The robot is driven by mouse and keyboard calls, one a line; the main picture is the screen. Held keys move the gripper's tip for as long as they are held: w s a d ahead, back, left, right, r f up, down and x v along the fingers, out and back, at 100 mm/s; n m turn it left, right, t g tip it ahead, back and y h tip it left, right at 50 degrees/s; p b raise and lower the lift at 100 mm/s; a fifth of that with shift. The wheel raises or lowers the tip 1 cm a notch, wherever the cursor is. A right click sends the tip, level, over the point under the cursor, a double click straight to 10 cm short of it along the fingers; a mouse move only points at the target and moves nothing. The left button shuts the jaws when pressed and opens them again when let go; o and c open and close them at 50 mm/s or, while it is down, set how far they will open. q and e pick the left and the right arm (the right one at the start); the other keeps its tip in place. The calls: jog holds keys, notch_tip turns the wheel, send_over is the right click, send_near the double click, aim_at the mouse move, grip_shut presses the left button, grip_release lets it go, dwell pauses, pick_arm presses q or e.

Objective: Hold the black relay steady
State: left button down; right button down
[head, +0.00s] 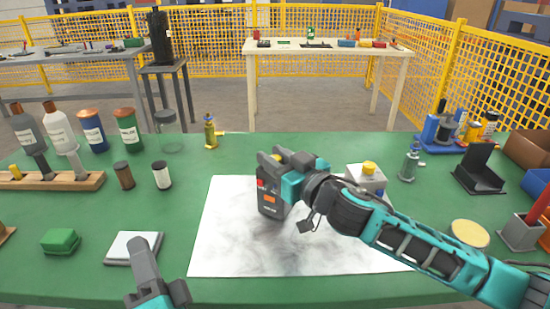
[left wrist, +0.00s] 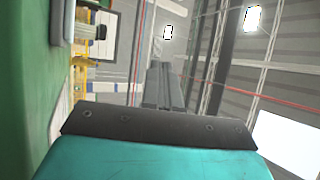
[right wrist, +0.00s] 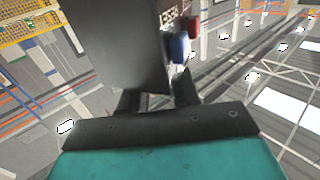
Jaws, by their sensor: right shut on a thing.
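The black relay (head: 270,203) is a dark upright block with an orange label and a red part on its front, over the smudged white sheet. My right gripper (head: 280,163) is shut on its upper part. I cannot tell whether its base touches the sheet. In the right wrist view the relay (right wrist: 115,45) fills the space beyond the fingers, with blue and red parts at its side. My left gripper (head: 145,260) is at the front edge of the table, left of the sheet, apart from the relay. Its fingers (left wrist: 166,85) are together and empty in the left wrist view.
The white sheet (head: 225,255) lies on the green table (head: 85,280). A white box with a yellow knob (head: 369,169) stands behind my right arm. A white-topped pad (head: 133,247) and a green block (head: 60,241) lie at left. Bottles stand back left; a black holder (head: 479,170) stands right.

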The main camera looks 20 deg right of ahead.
pick_arm(q)
jog(key=d+m+h, duration=0.2)
jog(key=d+m, duration=0.3)
jog(key=d+m+h, duration=0.2)
jog(key=d+m, duration=0.3)
jog(key=m, duration=0.1)
jog(key=d+m+h, duration=0.2)
jog(key=d+m, duration=0.3)
jog(key=m, duration=0.1)
jog(key=shift+s+f+g+h, duration=0.1)
jog(key=shift+s+g+h, duration=0.05)
jog(key=shift+g+h, duration=0.2)
jog(key=shift+d+m+h, duration=0.25)
jog(key=shift+d+m, duration=0.25)
jog(key=shift+m, duration=0.3)
send_near(266, 178)
jog(key=shift+a+x, duration=0.15)
jog(key=shift+x, duration=0.8)
jog(key=shift+a+x, duration=0.2)
jog(key=shift+x, duration=0.75)
jog(key=shift+d, duration=0.15)
jog(key=shift+w+d, duration=0.2)
jog(key=shift+w, duration=0.1)
jog(key=shift+s+a, duration=0.3)
jog(key=shift+a, duration=0.05)
